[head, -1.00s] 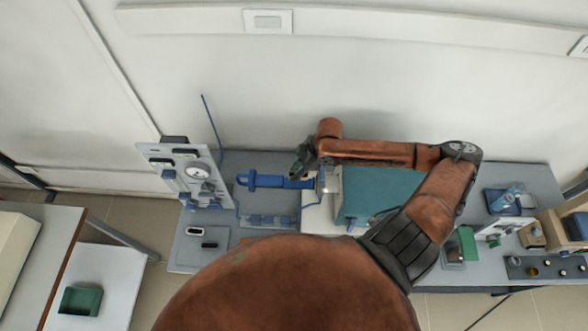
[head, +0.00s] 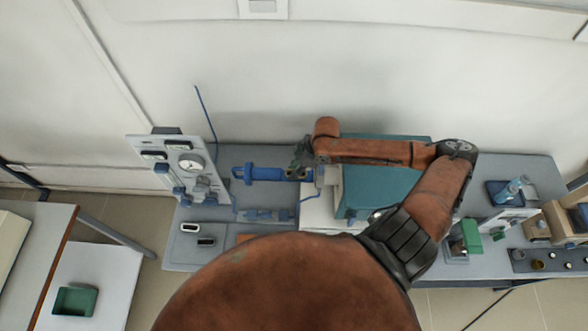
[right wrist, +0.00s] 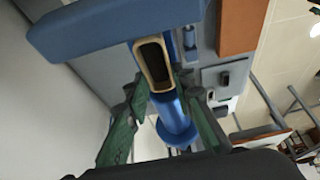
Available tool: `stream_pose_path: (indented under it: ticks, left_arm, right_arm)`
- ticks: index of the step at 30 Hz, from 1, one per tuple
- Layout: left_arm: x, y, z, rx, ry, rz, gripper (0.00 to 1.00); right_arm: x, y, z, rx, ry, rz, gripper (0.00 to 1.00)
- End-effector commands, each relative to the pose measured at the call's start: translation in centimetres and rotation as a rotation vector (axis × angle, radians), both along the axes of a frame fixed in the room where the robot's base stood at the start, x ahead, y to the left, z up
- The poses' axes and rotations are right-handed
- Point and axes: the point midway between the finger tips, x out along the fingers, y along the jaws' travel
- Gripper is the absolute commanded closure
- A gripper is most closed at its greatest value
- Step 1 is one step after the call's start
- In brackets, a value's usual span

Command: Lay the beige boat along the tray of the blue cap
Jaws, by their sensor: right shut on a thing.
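The blue cap (head: 262,174) lies level over the bench, its long part pointing right. The beige boat (right wrist: 141,52) has a pale rim and a dark hollow; it shows between and just beyond the fingers of my right gripper (right wrist: 170,92). The gripper is shut on the boat. The boat is lined up with the blue cap (right wrist: 172,117) and overlaps it in the right wrist view; I cannot tell whether they touch. In the head view my right gripper (head: 300,165) is at the cap's right end and hides much of the boat. My left gripper is not in view.
A blue bar (right wrist: 105,25) crosses close beyond the boat. The teal-sided furnace (head: 375,190) stands right of the gripper. A gauge panel (head: 188,162) stands left of the cap. Small dark-topped items (head: 207,241) lie on the bench in front.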

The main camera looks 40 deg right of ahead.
Motion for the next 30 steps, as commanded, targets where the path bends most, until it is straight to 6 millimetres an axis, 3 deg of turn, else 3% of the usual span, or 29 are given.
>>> stream_pose_path:
  ticks: [8, 9, 17, 26, 30]
  left_arm:
    - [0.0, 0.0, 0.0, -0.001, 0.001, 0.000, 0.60]
    - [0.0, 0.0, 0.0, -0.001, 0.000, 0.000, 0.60]
    - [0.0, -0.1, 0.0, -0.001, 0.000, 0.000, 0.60]
    - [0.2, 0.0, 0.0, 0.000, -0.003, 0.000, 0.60]
    - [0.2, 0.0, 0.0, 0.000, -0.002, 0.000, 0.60]
  right_arm:
    - [0.0, 0.0, -0.1, 0.000, 0.000, 0.000, 1.00]
    - [0.0, 0.0, -0.1, 0.000, 0.000, 0.000, 0.76]
    - [0.0, 0.0, -0.1, 0.000, 0.000, 0.000, 0.58]
    - [-0.1, -0.1, 0.0, -0.001, 0.001, 0.000, 0.57]
    - [-0.3, -0.6, 1.1, -0.003, 0.000, -0.001, 0.57]
